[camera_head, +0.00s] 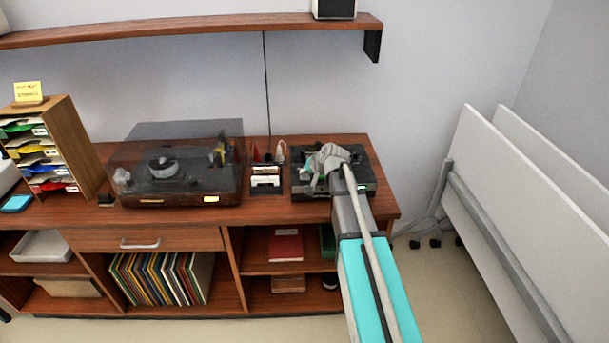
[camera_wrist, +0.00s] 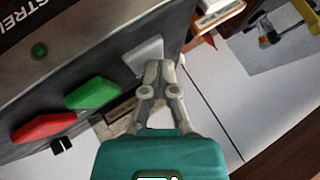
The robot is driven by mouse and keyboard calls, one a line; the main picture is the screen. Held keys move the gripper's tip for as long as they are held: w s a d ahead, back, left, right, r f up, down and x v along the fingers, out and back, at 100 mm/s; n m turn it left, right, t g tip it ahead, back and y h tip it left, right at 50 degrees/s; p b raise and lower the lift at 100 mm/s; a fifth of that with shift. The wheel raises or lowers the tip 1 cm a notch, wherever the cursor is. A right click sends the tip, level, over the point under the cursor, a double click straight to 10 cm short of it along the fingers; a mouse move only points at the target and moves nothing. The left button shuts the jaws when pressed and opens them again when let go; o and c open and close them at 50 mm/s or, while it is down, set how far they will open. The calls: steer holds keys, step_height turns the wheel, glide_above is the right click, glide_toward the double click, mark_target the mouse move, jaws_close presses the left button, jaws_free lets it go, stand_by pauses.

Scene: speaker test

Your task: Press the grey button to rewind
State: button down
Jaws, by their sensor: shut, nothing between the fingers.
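The grey button (camera_wrist: 143,54) is a pale, slanted key on the dark device's front panel in the wrist view, in line with a green button (camera_wrist: 92,93) and a red button (camera_wrist: 43,128). My gripper (camera_wrist: 160,66) is shut and empty, its fingertips at the lower right edge of the grey button. I cannot tell whether they touch it or whether it is pressed in. In the head view the device (camera_head: 299,188) sits at the right end of the wooden cabinet (camera_head: 385,200), and my gripper (camera_head: 322,168) is over it, hiding the buttons there.
A turntable (camera_head: 170,190) with a smoky lid stands left of the device, with small cassette-like items (camera_head: 265,182) between them. A wooden shelf (camera_head: 200,27) runs above. White folding panels (camera_head: 500,170) stand at the right. The cabinet top in front of the device is narrow.

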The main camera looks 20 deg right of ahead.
steer(key=shift+r, duration=0.1)
steer(key=shift+r+p, duration=0.85)
steer(key=shift+p, duration=0.1)
step_height(320, 180, up, 5)
steer(key=p, duration=0.5)
stand_by(0.9)
steer(key=s+a+f+n+g+h, duration=0.1)
steer(key=s+a+f+g, duration=0.1)
steer(key=s, duration=0.7)
steer(key=s+a+f+n+g+h, duration=0.1)
steer(key=s+a+n+g, duration=0.1)
steer(key=s, duration=0.8)
steer(key=s+a+f+n+g+h, duration=0.1)
steer(key=s+a+f+g, duration=0.1)
steer(key=s, duration=0.7)
steer(key=shift+s+a+f+g+h, duration=0.35)
steer(key=shift+a+g, duration=0.25)
steer(key=shift+g, duration=0.6)
